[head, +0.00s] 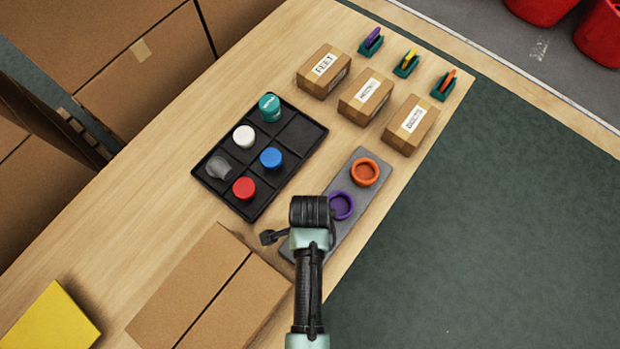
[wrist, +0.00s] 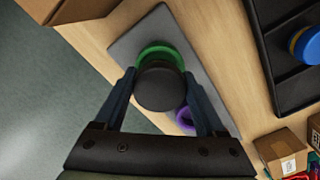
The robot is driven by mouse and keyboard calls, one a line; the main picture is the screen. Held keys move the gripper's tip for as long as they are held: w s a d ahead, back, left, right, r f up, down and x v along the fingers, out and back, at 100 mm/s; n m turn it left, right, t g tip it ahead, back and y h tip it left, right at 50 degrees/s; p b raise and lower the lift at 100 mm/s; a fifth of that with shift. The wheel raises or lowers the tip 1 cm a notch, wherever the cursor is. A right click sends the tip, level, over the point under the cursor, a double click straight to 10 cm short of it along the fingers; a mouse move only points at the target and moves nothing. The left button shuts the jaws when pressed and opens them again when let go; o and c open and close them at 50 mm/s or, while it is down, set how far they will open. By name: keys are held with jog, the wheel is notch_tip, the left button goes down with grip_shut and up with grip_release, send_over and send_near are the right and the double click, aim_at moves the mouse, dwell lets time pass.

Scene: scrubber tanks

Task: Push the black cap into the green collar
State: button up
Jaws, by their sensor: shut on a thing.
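My gripper (wrist: 160,78) is shut on the black cap (wrist: 160,92), with one finger on each side of it, in the wrist view. The green collar (wrist: 158,54) sits on the grey plate (wrist: 132,42). The cap overlaps the collar in that view, and only the collar's far edge shows beyond it. I cannot tell whether the cap is above the collar or partly in it. In the head view my arm's end covers the cap, the green collar and the near part of the plate.
A purple collar (head: 341,205) and an orange collar (head: 365,172) stand on the same plate. A black tray (head: 298,152) of several caps lies to its left. Labelled boxes (head: 408,124) stand beyond. A large carton (head: 205,290) is close on the left.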

jog(key=shift+f, duration=0.25)
jog(key=shift+f, duration=0.25)
jog(key=shift+f, duration=0.35)
dwell(0.5)
jog(key=shift+s+f+b, duration=0.15)
jog(key=shift+f+b, duration=0.1)
jog(key=shift+b, duration=0.05)
